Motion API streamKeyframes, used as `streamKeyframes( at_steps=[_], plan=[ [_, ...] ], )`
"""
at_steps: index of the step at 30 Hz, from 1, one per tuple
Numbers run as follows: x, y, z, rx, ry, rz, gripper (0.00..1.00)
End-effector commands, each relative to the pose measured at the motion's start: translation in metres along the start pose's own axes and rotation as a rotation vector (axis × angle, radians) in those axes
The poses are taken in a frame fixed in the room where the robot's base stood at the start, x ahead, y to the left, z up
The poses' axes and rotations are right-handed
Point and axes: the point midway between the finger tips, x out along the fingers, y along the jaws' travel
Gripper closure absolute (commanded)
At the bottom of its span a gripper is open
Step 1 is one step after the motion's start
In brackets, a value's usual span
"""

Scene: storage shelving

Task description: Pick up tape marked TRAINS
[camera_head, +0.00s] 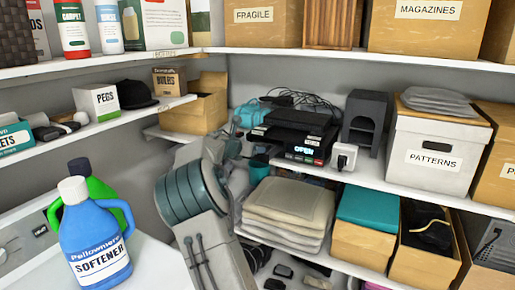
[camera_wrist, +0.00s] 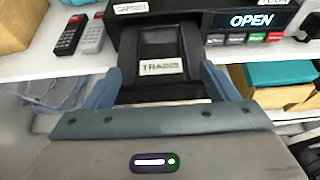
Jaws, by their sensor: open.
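The black tape (camera_wrist: 160,42) with a white label reading TRAINS sticks out of the front of a black video player (camera_wrist: 205,18), whose display reads OPEN. My gripper (camera_wrist: 160,82) is open, with one blue finger on each side of the tape's near end. I cannot tell whether either finger touches the tape. In the head view the player (camera_head: 290,140) sits on the middle shelf, with other dark equipment on top. My arm rises in front of the shelf there and hides part of the area left of the player; the tape is not clear in that view.
A black remote (camera_wrist: 70,36) and a grey remote (camera_wrist: 93,36) lie left of the player. A small white device (camera_head: 343,157) stands to its right. Folded cloths (camera_head: 288,208) and a teal-topped box (camera_head: 368,212) fill the shelf below. A white box marked PATTERNS (camera_head: 432,152) stands farther right.

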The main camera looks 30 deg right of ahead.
Motion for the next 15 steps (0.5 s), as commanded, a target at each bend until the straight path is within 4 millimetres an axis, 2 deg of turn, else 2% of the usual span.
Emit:
streamKeyframes(
  at_steps=[7,15],
  plan=[
    [0.017,0.000,0.001,0.000,0.001,0.000,0.20],
    [0.053,-0.001,0.002,0.001,0.000,-0.001,0.20]
  ],
)
